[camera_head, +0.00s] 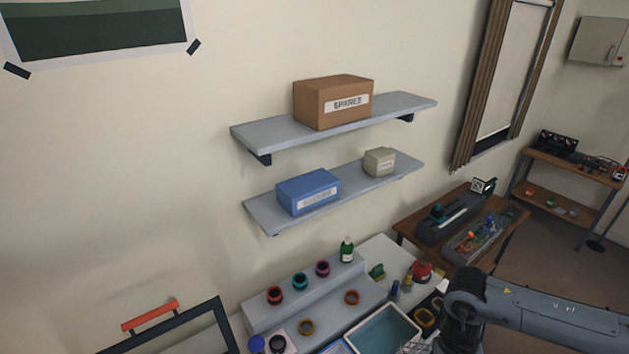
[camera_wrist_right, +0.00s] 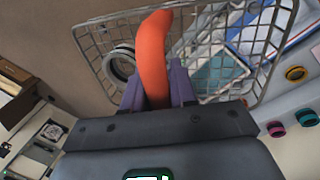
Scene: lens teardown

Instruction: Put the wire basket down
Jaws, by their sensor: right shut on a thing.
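The wire basket (camera_wrist_right: 92,45) is a grey mesh basket with an orange handle (camera_wrist_right: 155,50), filling the top of the right wrist view. My right gripper (camera_wrist_right: 157,90) is shut on the handle between its purple fingers. A grey ring (camera_wrist_right: 120,66) shows at the basket's left part; I cannot tell whether it lies inside or is seen through the mesh. In the head view, a bit of wire mesh (camera_head: 414,347) shows at the bottom edge beside my right arm, and the rest is cut off. My left gripper is not in view.
A water-filled tray (camera_head: 380,332) stands left of my right arm. A stepped grey stand (camera_head: 300,290) carries several coloured rings and a green bottle (camera_head: 347,250). A red object (camera_head: 421,271) and small bottles crowd the bench. Two wall shelves (camera_head: 400,108) hold boxes.

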